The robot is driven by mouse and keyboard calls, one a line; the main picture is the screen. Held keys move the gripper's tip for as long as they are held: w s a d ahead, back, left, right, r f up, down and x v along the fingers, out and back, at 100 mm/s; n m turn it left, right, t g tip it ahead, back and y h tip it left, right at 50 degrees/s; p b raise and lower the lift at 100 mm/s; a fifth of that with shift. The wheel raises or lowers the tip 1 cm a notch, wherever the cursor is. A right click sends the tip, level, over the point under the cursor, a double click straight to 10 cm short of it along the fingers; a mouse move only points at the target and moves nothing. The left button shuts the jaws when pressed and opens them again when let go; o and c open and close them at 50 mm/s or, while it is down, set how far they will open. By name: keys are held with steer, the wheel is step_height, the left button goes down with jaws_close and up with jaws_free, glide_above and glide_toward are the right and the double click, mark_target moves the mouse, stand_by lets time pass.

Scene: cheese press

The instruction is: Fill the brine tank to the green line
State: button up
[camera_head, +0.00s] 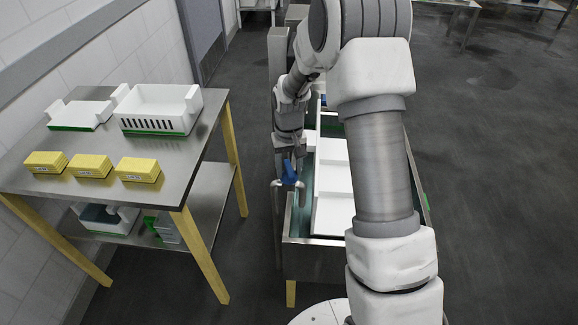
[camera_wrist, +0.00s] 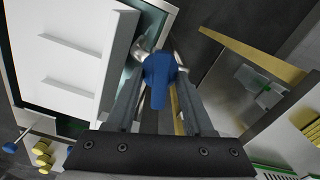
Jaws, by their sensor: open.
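The brine tank (camera_head: 300,252) is a long metal basin with teal inside, in the middle of the head view and at the upper left of the wrist view. A white slab-like piece (camera_head: 331,185) covers much of its inside. The blue tap handle (camera_head: 289,174) is on a metal tap (camera_head: 277,187) at the tank's left edge. My gripper (camera_wrist: 158,85) is open, with its fingers on either side of the blue handle (camera_wrist: 158,72); contact cannot be told. The green line and the liquid level cannot be made out clearly; my arm hides much of the tank.
A steel table (camera_head: 180,172) with wooden legs stands left, holding two white trays (camera_head: 160,106) (camera_head: 84,112) and three yellow blocks (camera_head: 91,166). Its lower shelf (camera_head: 203,205) bears more white containers. Dark floor (camera_head: 490,200) is open to the right.

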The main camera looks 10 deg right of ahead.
mark_target(289, 168)
step_height(289, 168, up, 18)
steer(key=shift+f, duration=0.25)
stand_by(7.0)
